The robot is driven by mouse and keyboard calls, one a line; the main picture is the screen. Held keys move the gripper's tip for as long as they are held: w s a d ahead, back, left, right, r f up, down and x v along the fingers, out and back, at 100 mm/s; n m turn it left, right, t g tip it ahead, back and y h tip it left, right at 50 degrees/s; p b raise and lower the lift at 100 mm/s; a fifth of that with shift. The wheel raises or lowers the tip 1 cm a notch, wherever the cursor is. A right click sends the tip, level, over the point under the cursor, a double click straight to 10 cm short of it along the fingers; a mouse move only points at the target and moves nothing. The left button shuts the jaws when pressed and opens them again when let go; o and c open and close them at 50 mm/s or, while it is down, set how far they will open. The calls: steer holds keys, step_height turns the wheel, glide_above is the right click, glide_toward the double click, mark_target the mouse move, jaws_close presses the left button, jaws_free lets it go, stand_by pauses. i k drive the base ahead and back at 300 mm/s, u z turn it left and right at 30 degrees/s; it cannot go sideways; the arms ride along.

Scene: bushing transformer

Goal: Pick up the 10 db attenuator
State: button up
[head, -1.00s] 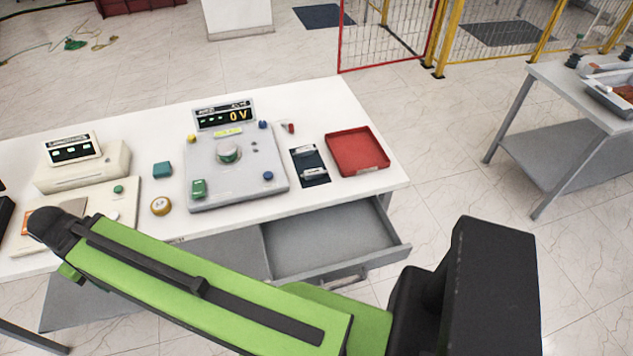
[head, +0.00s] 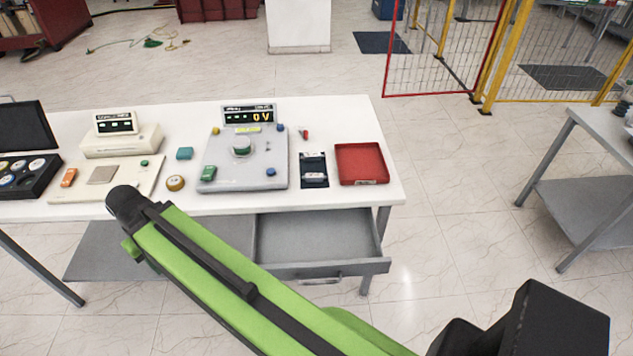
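I cannot read a label that marks the 10 db attenuator. Two small silvery pieces lie on a dark mat (head: 314,166) at the right of the white table (head: 346,121); the front piece (head: 314,177) and the back piece (head: 313,155) are too small to identify. My green arm crosses the lower foreground, in front of the table's near edge in the picture. The arm's fingers do not show, so I cannot see what my gripper holds.
A red tray (head: 361,164) sits right of the mat. A grey tester (head: 243,163) with a "0V" display stands left of it. An open, empty-looking drawer (head: 318,240) juts out below. A black case (head: 27,173) is at far left.

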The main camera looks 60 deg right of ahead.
mark_target(307, 177)
steer(key=z, duration=0.1)
steer(key=i, duration=0.9)
steer(key=u, duration=0.1)
